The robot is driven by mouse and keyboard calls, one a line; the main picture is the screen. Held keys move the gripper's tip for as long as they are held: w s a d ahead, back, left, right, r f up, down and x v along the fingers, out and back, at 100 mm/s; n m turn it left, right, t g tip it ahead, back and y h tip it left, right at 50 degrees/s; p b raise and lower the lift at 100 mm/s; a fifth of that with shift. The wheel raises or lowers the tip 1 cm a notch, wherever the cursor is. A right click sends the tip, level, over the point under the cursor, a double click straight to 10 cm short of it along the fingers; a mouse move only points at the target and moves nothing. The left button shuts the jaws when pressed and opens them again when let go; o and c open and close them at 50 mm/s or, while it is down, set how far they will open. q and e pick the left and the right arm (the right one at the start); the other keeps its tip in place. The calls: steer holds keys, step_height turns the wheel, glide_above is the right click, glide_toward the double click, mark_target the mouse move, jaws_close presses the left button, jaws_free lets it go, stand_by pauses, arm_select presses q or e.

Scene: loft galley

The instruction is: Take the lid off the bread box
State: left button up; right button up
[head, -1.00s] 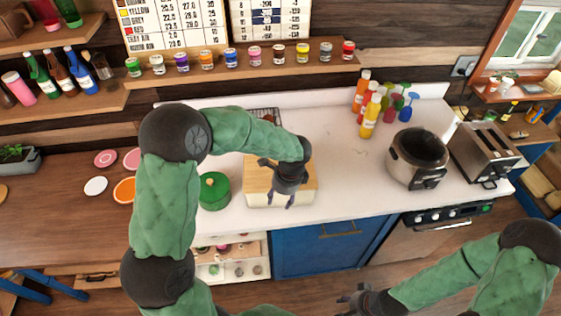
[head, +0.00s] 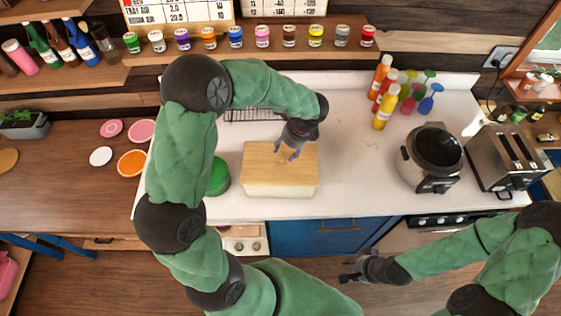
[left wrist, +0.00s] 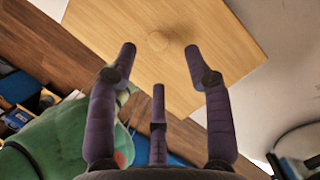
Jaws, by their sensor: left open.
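The bread box (head: 280,190) is a cream box on the white counter, closed by a flat light-wood lid (head: 262,160). A small round knob sits on the lid; it shows in the left wrist view (left wrist: 158,41). My left gripper (head: 290,155) is open just over the lid. In the left wrist view its fingertips (left wrist: 158,50) stand either side of the knob, with no visible grip on it; the exact height gap is hard to judge. The lid lies on the box. My right gripper (head: 346,271) is open and empty, low in front of the counter.
A green round canister (head: 219,178) stands close left of the box, partly behind my left arm. A wire rack (head: 250,114) lies behind. Bottles (head: 383,108), a cooker (head: 431,155) and a toaster (head: 500,158) stand to the right. Counter right of the box is clear.

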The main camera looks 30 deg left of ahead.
mark_target(280, 158)
arm_select(q)
steer(key=shift+a+f, duration=0.15)
steer(key=shift+f, duration=0.35)
steer(key=x, duration=0.5)
steer(key=shift+s+r, duration=0.1)
steer(key=shift+s, duration=0.05)
jaws_close()
